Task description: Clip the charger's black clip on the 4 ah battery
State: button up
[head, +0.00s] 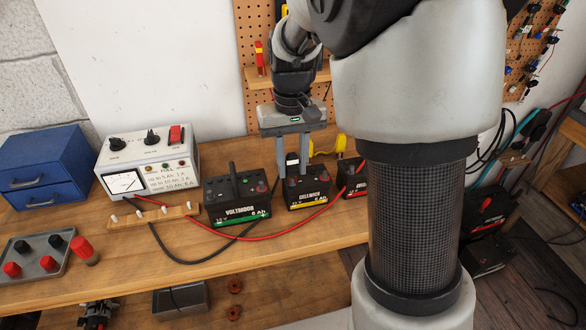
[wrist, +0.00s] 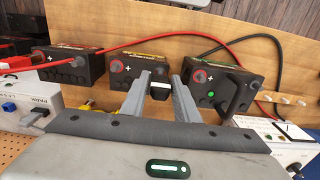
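Three dark batteries stand in a row. The green-labelled Voltmoor (head: 237,200) and yellow-labelled Gellwick (head: 307,190) show clearly. The red-labelled one (head: 353,180) at the right is partly hidden by my arm, so its rating is unreadable; it also shows at the left in the wrist view (wrist: 70,68). My gripper (head: 293,172) is above the Gellwick, fingers pointing down. In the wrist view its fingers close on a small black piece, seemingly the black clip (wrist: 158,91). The black cable (head: 185,261) runs towards it between the batteries. The charger (head: 150,160) stands at the left.
A red cable (head: 290,229) runs in front of the batteries to the red-labelled one. An upright black part (head: 233,178) rises from the Voltmoor. A blue drawer box (head: 45,165) and a grey tray (head: 38,278) are at the left. A yellow tool (head: 330,149) lies behind.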

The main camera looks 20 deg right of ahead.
aim_at(292, 154)
jog(key=c, duration=0.4)
notch_tip(292, 154, up, 4)
jog(key=p, duration=0.3)
dwell(0.8)
jog(key=shift+r+p, duration=0.55)
jog(key=shift+p, duration=0.1)
notch_tip(292, 154, up, 3)
jog(key=shift+f+p, duration=0.1)
jog(key=shift+p, duration=1.15)
jog(key=d, duration=1.4)
jog(key=f+b, duration=0.1)
jog(key=f, duration=0.1)
jog(key=d+f+b, duration=0.1)
jog(key=f+b, duration=0.1)
jog(key=f, duration=0.1)
jog(key=shift+f, duration=0.3)
